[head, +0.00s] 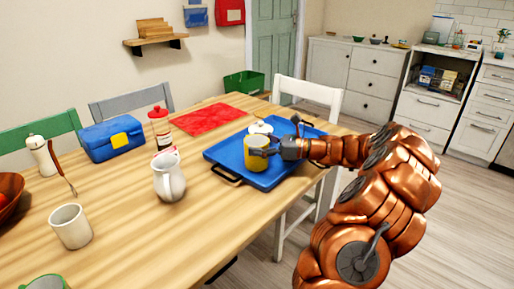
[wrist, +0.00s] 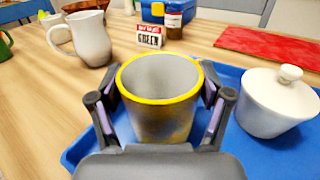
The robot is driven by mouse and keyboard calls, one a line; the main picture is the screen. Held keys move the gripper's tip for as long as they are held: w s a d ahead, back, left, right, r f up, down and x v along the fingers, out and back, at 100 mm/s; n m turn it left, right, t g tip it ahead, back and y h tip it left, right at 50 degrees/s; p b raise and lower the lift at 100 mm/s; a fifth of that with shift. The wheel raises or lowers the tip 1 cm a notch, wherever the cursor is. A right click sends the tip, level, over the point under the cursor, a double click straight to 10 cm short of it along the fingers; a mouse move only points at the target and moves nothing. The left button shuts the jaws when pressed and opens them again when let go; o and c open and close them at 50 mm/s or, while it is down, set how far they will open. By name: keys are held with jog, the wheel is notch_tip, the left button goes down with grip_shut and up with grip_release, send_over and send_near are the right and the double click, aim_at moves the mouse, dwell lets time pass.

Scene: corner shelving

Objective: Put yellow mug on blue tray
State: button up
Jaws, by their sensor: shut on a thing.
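The yellow mug (head: 256,155) is upright at the left part of the blue tray (head: 228,152) on the wooden table. In the wrist view the mug (wrist: 160,100) shows a yellow rim and an empty grey inside. My gripper (head: 281,149) is shut on the mug, with one finger on each side in the wrist view (wrist: 158,112). The tray (wrist: 233,152) lies under the mug in that view. I cannot tell whether the mug's base touches the tray; its base is hidden behind my gripper in the wrist view.
A white lidded pot (wrist: 277,102) stands on the tray to the right of the mug. A white pitcher (head: 169,178) stands left of the tray. A red mat (head: 211,117), a blue box (head: 110,140) and a red-lidded jar (head: 160,128) are farther back. A white chair (head: 308,96) is beside the table.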

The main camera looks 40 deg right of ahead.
jog(key=shift+f, duration=0.3)
jog(key=o, duration=1.3)
jog(key=shift+s+d+r, duration=0.1)
jog(key=shift+r, duration=0.05)
jog(key=p+v, duration=0.1)
jog(key=v, duration=1)
jog(key=shift+s+d, duration=0.25)
jog(key=shift+s, duration=0.05)
